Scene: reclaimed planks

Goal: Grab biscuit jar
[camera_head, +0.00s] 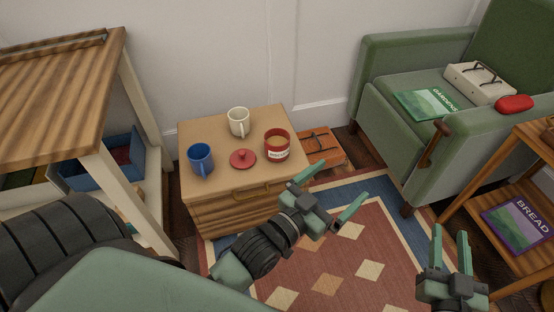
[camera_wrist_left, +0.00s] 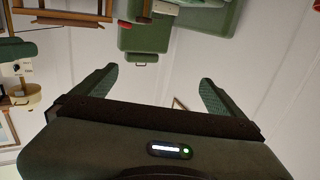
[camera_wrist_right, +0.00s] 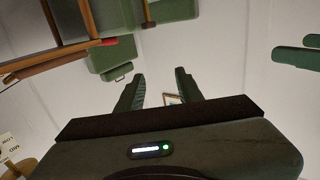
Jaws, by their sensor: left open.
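The biscuit jar (camera_head: 277,147) is red with a pale label. It stands upright and uncovered on the right side of the small wooden cabinet's top (camera_head: 215,128). A red lid with a knob (camera_head: 243,159) lies beside it, to its left. My left gripper (camera_head: 329,190) is open and empty, in front of and to the right of the jar, apart from it. My right gripper (camera_head: 450,235) has its fingers apart and empty, far to the right above the floor. Neither wrist view shows the jar clearly; the left wrist view shows its open fingers (camera_wrist_left: 155,95).
A blue mug (camera_head: 201,158) and a cream mug (camera_head: 238,121) share the cabinet top. A wooden table (camera_head: 60,85) stands left, a green armchair (camera_head: 385,110) back right, and a shelf with a book (camera_head: 518,222) at right. A patterned rug covers the floor.

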